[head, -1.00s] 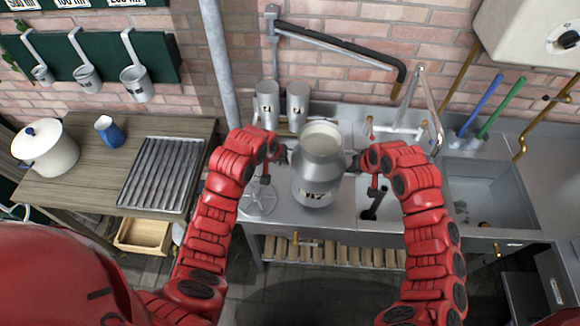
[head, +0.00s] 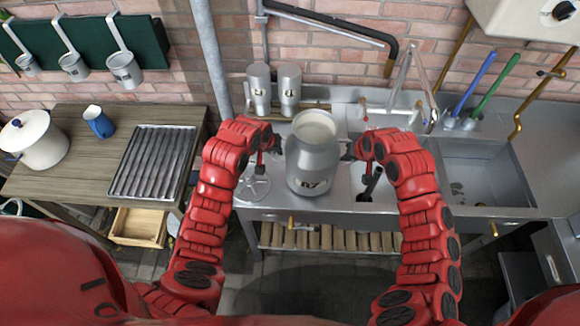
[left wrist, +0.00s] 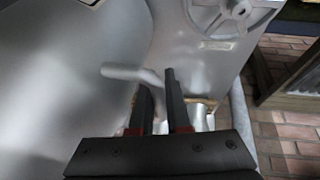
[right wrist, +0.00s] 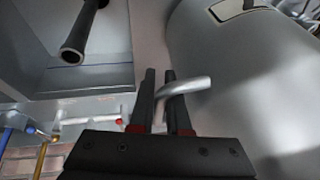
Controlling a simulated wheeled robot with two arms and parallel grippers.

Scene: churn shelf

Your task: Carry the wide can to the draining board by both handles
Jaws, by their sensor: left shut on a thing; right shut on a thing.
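The wide can (head: 314,160) is a grey metal churn, upright over the steel counter, with a pale top. I cannot tell whether its base touches the counter. My left gripper (head: 278,145) is shut on its left handle, a short bar (left wrist: 128,73) seen in the left wrist view. My right gripper (head: 348,151) is shut on its right handle, a bent bar (right wrist: 188,86) seen in the right wrist view. The draining board (head: 152,162) is a ribbed metal tray on the wooden table at the left, with nothing on it.
A white pot (head: 36,140) and a blue jug (head: 99,122) stand on the wooden table (head: 75,190). Two small cans (head: 289,88) stand behind the wide can. A sink (head: 478,180) lies to the right. A grey pipe (head: 211,60) rises between table and counter.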

